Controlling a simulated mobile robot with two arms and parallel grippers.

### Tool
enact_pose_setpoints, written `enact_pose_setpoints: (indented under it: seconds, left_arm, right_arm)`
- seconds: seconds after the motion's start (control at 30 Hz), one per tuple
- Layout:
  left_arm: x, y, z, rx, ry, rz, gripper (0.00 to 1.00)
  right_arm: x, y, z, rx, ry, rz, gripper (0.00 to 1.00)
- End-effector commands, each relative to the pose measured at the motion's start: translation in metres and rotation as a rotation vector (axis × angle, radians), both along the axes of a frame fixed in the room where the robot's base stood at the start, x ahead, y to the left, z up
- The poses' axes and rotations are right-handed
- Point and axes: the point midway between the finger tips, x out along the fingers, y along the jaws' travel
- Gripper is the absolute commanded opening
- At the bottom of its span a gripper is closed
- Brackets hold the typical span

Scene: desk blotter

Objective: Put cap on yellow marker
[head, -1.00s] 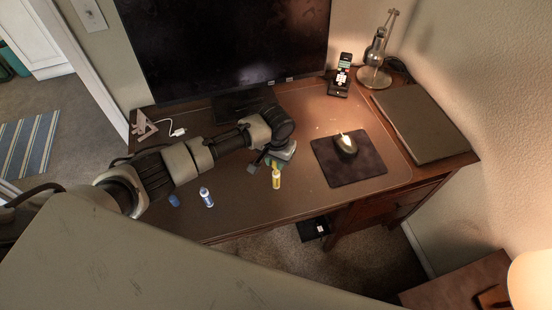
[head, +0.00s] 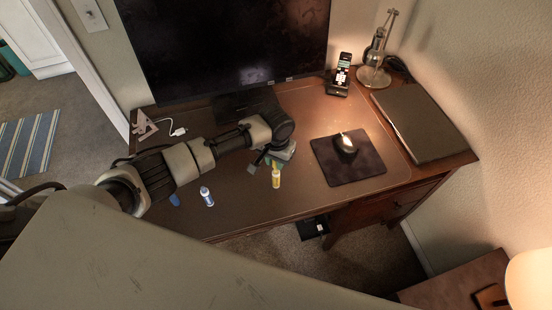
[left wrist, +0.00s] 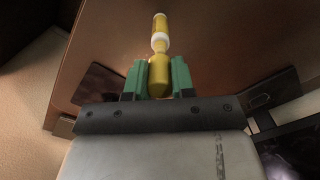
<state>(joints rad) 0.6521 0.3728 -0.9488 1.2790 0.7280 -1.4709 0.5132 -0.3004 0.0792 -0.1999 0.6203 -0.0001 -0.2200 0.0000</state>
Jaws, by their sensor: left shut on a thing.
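The yellow marker (head: 276,179) stands upright near the front of the desk, with pale bands at its ends. It also shows at the top of the left wrist view (left wrist: 161,27). My left gripper (left wrist: 158,76) is shut on the yellow cap (left wrist: 159,78), which sits between its green fingers. The cap is in line with the marker's white collar in the left wrist view. I cannot tell if they touch. In the head view my left gripper (head: 269,162) is just behind the marker, and the cap is mostly hidden. My right gripper is not in view.
A blue marker (head: 207,197) stands left of the yellow one, with a blue cap (head: 174,200) beside it. A mouse (head: 346,144) rests on a dark pad (head: 367,168) to the right. The monitor (head: 225,45) stands behind my arm. The desk's front edge is close.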

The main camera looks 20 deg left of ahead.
Motion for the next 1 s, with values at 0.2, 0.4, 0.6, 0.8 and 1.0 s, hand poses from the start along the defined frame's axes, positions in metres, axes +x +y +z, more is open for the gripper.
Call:
enact_pose_setpoints:
  seconds: [0.2,0.4,0.6,0.8,1.0]
  left_arm:
    - [0.0001,0.0001,0.0007,0.0,0.0,-0.001,0.02]
    - [0.0001,0.0,0.0014,-0.001,0.001,-0.005,0.02]
    - [0.0001,0.0002,0.0001,0.0,0.0,-0.007,0.02]
    - [0.0,0.0003,-0.0003,0.0,0.001,-0.007,0.02]
    - [0.0,0.0003,-0.004,0.0,0.001,-0.007,0.02]
  right_arm:
    - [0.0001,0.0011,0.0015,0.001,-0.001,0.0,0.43]
    - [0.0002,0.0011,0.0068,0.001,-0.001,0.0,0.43]
    - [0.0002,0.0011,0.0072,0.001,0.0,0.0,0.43]
    - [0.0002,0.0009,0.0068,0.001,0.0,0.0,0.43]
    - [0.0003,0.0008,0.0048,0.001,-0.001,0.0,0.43]
